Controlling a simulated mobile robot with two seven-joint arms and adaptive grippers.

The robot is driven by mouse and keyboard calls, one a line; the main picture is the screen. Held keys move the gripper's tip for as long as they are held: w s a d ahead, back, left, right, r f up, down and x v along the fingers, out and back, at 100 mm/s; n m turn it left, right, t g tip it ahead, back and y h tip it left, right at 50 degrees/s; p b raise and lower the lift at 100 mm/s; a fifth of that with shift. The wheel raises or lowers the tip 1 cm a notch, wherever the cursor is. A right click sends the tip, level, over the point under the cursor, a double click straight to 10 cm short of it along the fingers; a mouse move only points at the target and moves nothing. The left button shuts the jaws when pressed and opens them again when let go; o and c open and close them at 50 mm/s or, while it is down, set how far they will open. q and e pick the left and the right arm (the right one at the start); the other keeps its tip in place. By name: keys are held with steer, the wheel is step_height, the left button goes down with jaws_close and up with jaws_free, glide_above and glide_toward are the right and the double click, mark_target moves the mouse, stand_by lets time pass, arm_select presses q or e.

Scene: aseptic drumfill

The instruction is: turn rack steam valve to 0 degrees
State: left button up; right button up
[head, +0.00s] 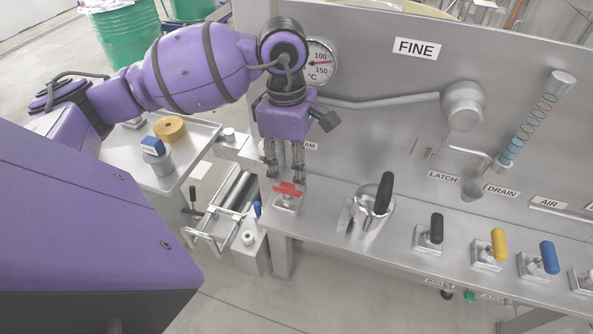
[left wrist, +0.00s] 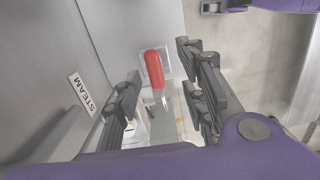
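The steam valve's red handle (head: 287,189) sits on a small square metal base on the rack shelf, below the gauge. In the left wrist view the red handle (left wrist: 154,70) shows between the fingers, with the STEAM label (left wrist: 82,94) to its left. In the head view my arm partly hides that label. My left gripper (head: 285,174) points down just above the handle. Its fingers are open, one on each side in the wrist view (left wrist: 160,78), with gaps to the handle. I cannot tell whether the fingertips reach down to its level. My right gripper is not in view.
A metal cup with a black-handled tool (head: 384,192) stands right of the valve. Black (head: 436,228), yellow (head: 498,244) and blue (head: 549,257) valve handles follow along the shelf. The upright steel panel (head: 390,75) with a temperature gauge (head: 320,63) rises close behind. A side tray (head: 195,172) stands left.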

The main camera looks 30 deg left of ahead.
mark_target(287, 185)
arm_select(q)
steer(key=shift+w+a+r+y, duration=0.2)
steer(key=shift+a+y, duration=0.05)
steer(key=shift+a, duration=0.15)
steer(key=shift+w+a+r+y, duration=0.15)
steer(key=shift+a+y, duration=0.1)
steer(key=shift+a, duration=0.1)
steer(key=shift+a+f, duration=0.15)
steer(key=shift+f, duration=3.5)
jaws_close()
